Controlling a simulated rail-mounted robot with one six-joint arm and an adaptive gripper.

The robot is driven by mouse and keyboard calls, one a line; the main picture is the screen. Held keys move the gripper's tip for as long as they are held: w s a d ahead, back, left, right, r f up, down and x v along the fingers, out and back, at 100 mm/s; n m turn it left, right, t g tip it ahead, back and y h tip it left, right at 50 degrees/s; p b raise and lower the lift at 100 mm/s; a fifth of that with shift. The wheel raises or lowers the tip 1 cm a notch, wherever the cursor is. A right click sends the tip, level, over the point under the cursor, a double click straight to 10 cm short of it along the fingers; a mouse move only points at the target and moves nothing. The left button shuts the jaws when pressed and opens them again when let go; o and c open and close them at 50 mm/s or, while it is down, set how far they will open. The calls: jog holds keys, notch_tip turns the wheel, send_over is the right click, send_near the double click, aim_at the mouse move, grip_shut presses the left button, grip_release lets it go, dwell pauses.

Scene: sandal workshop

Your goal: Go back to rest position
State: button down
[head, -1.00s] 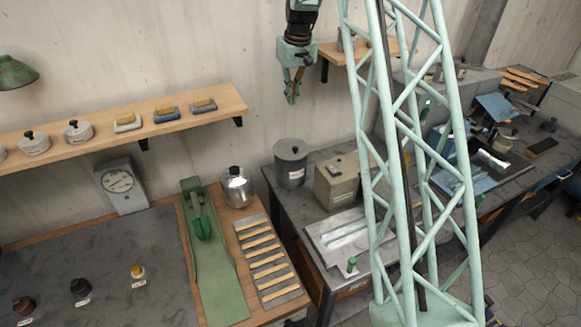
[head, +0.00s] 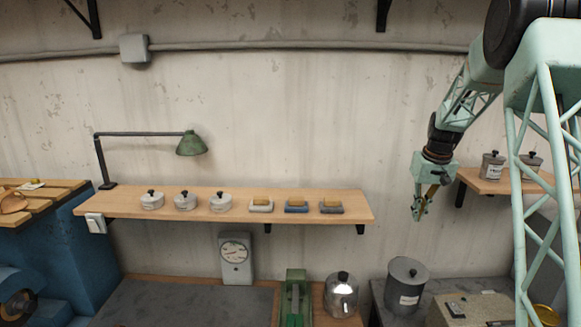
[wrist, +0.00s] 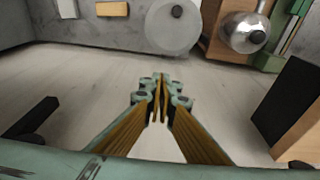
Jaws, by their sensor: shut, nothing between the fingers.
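My gripper (head: 418,212) hangs pointing down in front of the concrete wall, at the right of the head view, between the long wall shelf and the small right shelf. It is shut and empty. In the wrist view its fingers (wrist: 160,98) meet in the middle, with nothing between them. It is apart from the grey lidded canister (head: 406,286), which stands on the bench lower in the head view. The canister's round lid (wrist: 173,22) shows at the top of the wrist view.
A wooden shelf (head: 390,206) holds several lidded tins and brushes. A small shelf (head: 505,186) with tins is close right of my gripper. A steel pot (head: 341,295), a dial scale (head: 236,262) and a green tool (head: 295,298) stand below. A green lamp (head: 192,144) overhangs the shelf.

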jog(key=s+a+r+b, duration=0.35)
jog(key=s+a, duration=0.25)
jog(key=s, duration=0.4)
jog(key=s+a+r+b, duration=0.2)
jog(key=s+a+r, duration=0.35)
jog(key=s, duration=0.35)
jog(key=s+a+r+b, duration=0.35)
jog(key=s+a, duration=0.25)
jog(key=s, duration=0.4)
jog(key=s+a+f+b, duration=0.2)
jog(key=s+f, duration=0.1)
jog(key=s, duration=0.8)
jog(key=s+a+f+t+b, duration=0.1)
jog(key=s+a+f+b, duration=0.2)
jog(key=s, duration=0.8)
jog(key=s+a+f+b, duration=0.2)
jog(key=s+a+f, duration=0.1)
jog(key=s, duration=0.8)
jog(key=shift+f+n+t+b, duration=0.3)
jog(key=shift+f+b, duration=0.05)
jog(key=shift+b, duration=0.05)
